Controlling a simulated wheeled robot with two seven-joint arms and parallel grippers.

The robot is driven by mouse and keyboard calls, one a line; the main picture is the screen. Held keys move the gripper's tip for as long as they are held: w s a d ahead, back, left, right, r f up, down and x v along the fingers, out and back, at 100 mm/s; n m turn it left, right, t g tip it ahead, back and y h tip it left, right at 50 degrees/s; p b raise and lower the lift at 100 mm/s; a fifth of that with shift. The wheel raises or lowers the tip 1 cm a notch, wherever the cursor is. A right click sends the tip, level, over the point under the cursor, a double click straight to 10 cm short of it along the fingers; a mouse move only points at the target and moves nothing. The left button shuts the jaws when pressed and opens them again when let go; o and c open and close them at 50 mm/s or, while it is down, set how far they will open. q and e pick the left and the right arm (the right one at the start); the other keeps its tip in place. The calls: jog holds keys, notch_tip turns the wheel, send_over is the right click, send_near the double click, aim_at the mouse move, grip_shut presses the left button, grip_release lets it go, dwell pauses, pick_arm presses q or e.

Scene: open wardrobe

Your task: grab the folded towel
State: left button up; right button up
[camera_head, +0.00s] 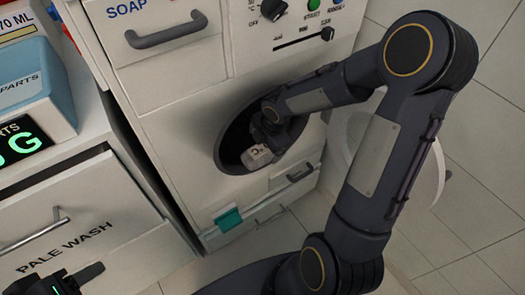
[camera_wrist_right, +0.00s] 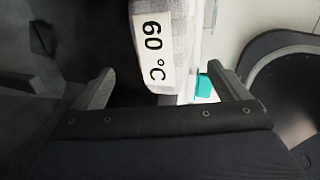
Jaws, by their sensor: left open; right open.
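The folded towel (camera_head: 257,157) is a small pale bundle in the lower part of the machine's dark round opening (camera_head: 230,150). In the right wrist view the towel (camera_wrist_right: 188,22) is light grey checked cloth with a white "60 °C" label. My right gripper (camera_wrist_right: 160,72) reaches into the opening from above. Its fingers are open, one on each side of the towel's near end; I cannot tell whether they touch it. In the head view the right gripper (camera_head: 268,135) is partly hidden by its own wrist. My left gripper (camera_head: 62,284) is open at the bottom left corner, away from the towel.
The white machine's front has a soap drawer (camera_head: 160,60) and knobs above the opening. A teal piece (camera_head: 227,219) sits low on its front. The round door (camera_head: 345,135) stands open at the right, behind my right arm. A "PALE WASH" drawer (camera_head: 75,220) is at the left.

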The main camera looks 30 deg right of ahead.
aim_at(264, 149)
jog(key=b+x, duration=0.1)
jog(key=x, duration=0.2)
jog(key=b+x, duration=0.1)
jog(key=x, duration=0.1)
jog(key=shift+d+f+b, duration=0.2)
jog(key=shift+d+b, duration=0.15)
jog(key=shift+d, duration=0.05)
jog(key=shift+c, duration=0.2)
jog(key=c, duration=1)
jog(key=shift+r, duration=0.1)
